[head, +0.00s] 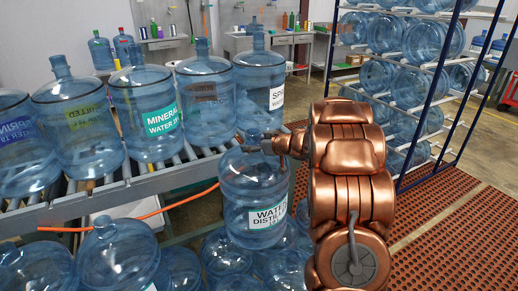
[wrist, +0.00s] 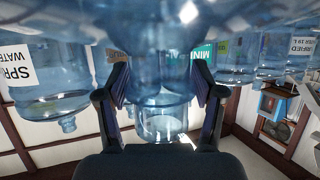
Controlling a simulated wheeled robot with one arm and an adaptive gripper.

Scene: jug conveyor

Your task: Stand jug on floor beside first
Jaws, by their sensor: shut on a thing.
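My gripper (head: 265,144) is shut on the neck of a clear blue jug (head: 253,200) with a white and teal "WATER DISTILLED" label. The jug hangs upright in front of the conveyor, above other jugs; whether its base touches anything is unclear. In the wrist view, the fingers of my gripper (wrist: 165,98) sit on both sides of clear blue plastic. Several jugs stand low in front of the conveyor, including one at the lower left (head: 118,256) and another at the left edge (head: 38,268). Which is the first jug, I cannot tell.
The roller conveyor (head: 75,205) carries a row of labelled jugs, including a "MINERAL" one (head: 147,115). An orange hose (head: 170,207) runs along its front. A jug rack (head: 462,75) stands right, by brown perforated mats (head: 455,235) with free room.

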